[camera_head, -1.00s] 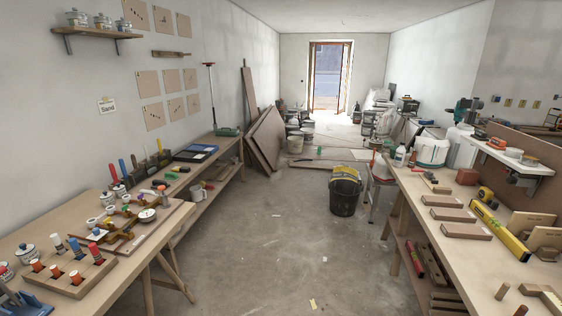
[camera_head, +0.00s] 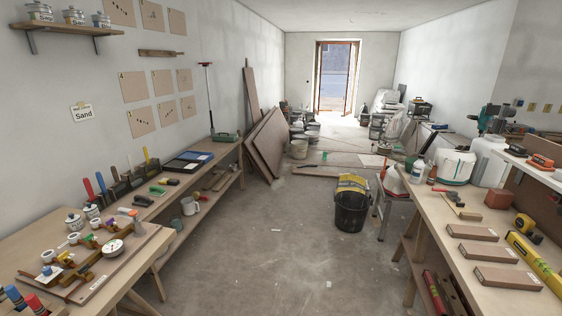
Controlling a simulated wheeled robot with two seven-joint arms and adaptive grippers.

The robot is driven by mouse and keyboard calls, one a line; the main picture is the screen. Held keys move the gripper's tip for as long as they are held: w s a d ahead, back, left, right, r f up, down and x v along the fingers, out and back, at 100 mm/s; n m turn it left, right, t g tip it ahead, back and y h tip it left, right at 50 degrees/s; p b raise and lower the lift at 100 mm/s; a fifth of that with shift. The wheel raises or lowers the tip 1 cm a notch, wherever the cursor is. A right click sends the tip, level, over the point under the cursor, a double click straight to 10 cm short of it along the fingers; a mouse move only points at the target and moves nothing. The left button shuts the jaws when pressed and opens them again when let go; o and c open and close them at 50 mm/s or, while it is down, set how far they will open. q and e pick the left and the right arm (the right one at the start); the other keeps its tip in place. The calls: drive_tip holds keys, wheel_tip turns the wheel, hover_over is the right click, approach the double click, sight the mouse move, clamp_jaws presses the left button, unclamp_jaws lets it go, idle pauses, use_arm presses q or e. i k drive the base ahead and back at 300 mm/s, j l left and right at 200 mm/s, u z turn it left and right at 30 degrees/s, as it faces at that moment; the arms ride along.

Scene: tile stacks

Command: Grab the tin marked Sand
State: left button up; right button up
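A row of three small lidded tins stands on the wall shelf (camera_head: 68,28) at the upper left: a left tin (camera_head: 40,12), a middle tin (camera_head: 74,17) and a right tin (camera_head: 101,21). Two more small white tins, one in front (camera_head: 73,222) and one behind (camera_head: 92,211), stand on the left bench. The writing on all of these tins is too small to read, so I cannot tell which is marked Sand. A card reading "Sand" (camera_head: 82,113) hangs on the left wall, below the shelf. Neither of my grippers is in view.
The right bench (camera_head: 443,238) holds wooden blocks and a yellow level (camera_head: 535,262). A black bucket (camera_head: 351,212) stands between them. The floor in front is clear.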

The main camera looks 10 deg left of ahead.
sight(75, 18)
drive_tip(key=i+l+u, duration=0.1)
drive_tip(key=i+u, duration=0.15)
drive_tip(key=i, duration=0.55)
drive_tip(key=i+l+u, duration=0.15)
drive_tip(key=i+u, duration=0.35)
drive_tip(key=i+l+u, duration=0.7)
drive_tip(key=u, duration=0.25)
drive_tip(key=i+l+u, duration=0.2)
drive_tip(key=l+u, duration=0.25)
drive_tip(key=l, duration=0.15)
drive_tip(key=i+l+u, duration=0.1)
drive_tip(key=l+u, duration=0.4)
drive_tip(key=l, duration=0.15)
drive_tip(key=l+u, duration=0.35)
drive_tip(key=l, duration=0.55)
drive_tip(key=i+l, duration=0.05)
